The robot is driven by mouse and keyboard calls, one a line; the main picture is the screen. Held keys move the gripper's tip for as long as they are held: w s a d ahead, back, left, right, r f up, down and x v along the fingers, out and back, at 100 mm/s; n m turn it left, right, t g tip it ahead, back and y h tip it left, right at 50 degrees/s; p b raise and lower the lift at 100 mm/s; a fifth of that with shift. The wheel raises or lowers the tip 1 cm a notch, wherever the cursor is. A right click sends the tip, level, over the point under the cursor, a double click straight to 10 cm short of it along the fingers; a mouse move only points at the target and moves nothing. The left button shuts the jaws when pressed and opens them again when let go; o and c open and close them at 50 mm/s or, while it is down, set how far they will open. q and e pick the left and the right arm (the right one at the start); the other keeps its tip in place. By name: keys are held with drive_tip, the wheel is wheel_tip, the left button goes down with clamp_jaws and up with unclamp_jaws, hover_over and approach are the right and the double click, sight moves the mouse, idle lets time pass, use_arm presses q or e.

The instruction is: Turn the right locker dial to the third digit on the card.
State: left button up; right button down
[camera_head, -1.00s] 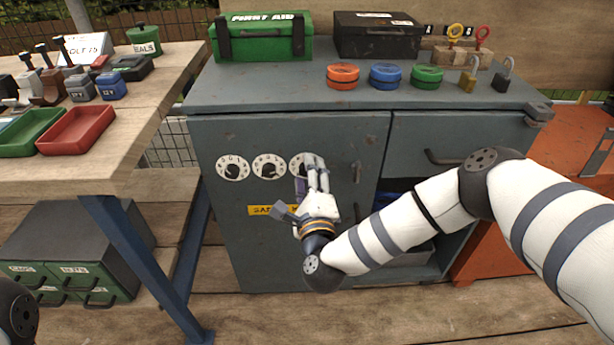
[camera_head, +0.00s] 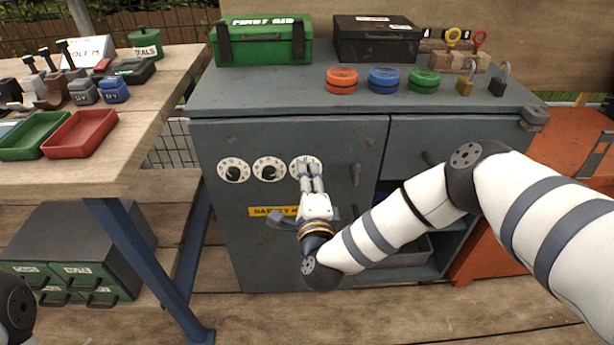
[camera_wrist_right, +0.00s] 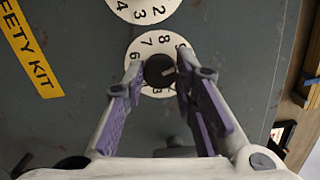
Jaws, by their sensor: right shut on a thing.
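The right locker dial (camera_head: 296,163) is the rightmost of three white numbered dials on the grey cabinet door. My right gripper (camera_head: 308,173) is in front of it, partly covering its face. In the right wrist view the dial (camera_wrist_right: 150,47) shows digits such as 6, 7 and 8 around a black knob (camera_wrist_right: 160,71). There my right gripper (camera_wrist_right: 162,72) has its fingers on either side of that knob, shut on it. A white card (camera_head: 88,50) stands on the wooden table; its text reads partly "OLT 75", and I cannot make out a third digit. My left gripper is out of view.
The middle dial (camera_head: 270,168) and left dial (camera_head: 234,170) are beside it. A yellow safety label (camera_head: 268,211) is below, and a door handle (camera_head: 356,174) is to the right. A wooden table (camera_head: 130,165) stands left of the cabinet.

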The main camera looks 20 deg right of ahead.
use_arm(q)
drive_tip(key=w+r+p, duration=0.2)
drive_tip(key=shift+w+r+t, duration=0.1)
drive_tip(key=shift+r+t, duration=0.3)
use_arm(e)
drive_tip(key=n+h, duration=0.1)
drive_tip(key=n, duration=1)
drive_tip(key=n+g, duration=0.1)
drive_tip(key=n, duration=1.1)
drive_tip(key=shift+a+n+h, duration=0.1)
drive_tip(key=shift+n+h, duration=0.2)
drive_tip(key=shift+h, duration=0.1)
drive_tip(key=c, duration=1.3)
unclamp_jaws()
